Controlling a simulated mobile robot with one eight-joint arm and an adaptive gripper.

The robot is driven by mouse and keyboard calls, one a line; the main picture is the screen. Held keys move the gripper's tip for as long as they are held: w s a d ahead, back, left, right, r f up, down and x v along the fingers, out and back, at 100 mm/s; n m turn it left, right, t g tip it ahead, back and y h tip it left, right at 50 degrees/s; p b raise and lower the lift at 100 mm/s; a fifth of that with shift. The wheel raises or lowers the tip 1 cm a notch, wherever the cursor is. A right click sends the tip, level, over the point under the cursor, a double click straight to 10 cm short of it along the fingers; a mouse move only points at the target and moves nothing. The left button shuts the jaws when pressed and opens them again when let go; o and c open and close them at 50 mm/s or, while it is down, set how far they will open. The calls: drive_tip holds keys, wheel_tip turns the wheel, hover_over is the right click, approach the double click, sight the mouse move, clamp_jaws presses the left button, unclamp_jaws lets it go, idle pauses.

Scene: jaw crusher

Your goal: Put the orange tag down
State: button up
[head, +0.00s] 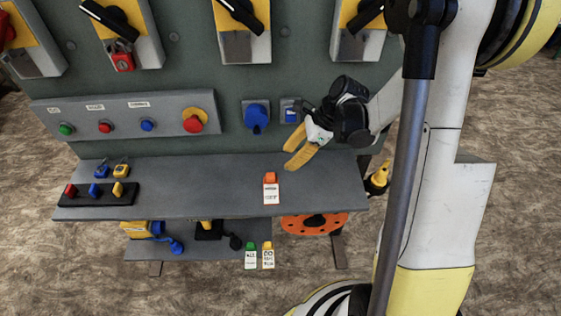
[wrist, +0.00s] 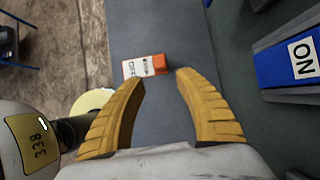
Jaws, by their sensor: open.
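The orange tag (head: 271,188), with an orange top and a white printed label, lies on the grey shelf (head: 215,190) in front of the panel. In the wrist view the tag (wrist: 146,66) lies flat on the shelf, just beyond the fingertips and toward the left one. My gripper (head: 289,158) is open and empty, with yellow fingers apart above the shelf, to the right of and behind the tag. The fingers also show in the wrist view (wrist: 160,78), with nothing between them.
A black holder (head: 98,196) with colored pieces and two small padlocks (head: 112,169) stand at the shelf's left. A blue knob (head: 256,116) and button box (head: 180,121) project from the panel. A lower shelf holds green and yellow tags (head: 251,257). The shelf's middle is clear.

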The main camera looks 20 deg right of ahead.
drive_tip(key=s+a+r+n+t+h, duration=0.2)
drive_tip(key=s+r+n+h, duration=0.1)
drive_tip(key=s+r+n, duration=0.4)
drive_tip(key=s+a+r+n+t+h, duration=0.2)
drive_tip(key=s+r+n, duration=0.5)
drive_tip(key=r+n, duration=0.4)
drive_tip(key=n+t, duration=0.1)
drive_tip(key=n, duration=0.2)
drive_tip(key=shift+s+n+h, duration=0.2)
drive_tip(key=shift+n+h, duration=0.1)
drive_tip(key=shift+h, duration=0.1)
drive_tip(key=shift+a, duration=0.1)
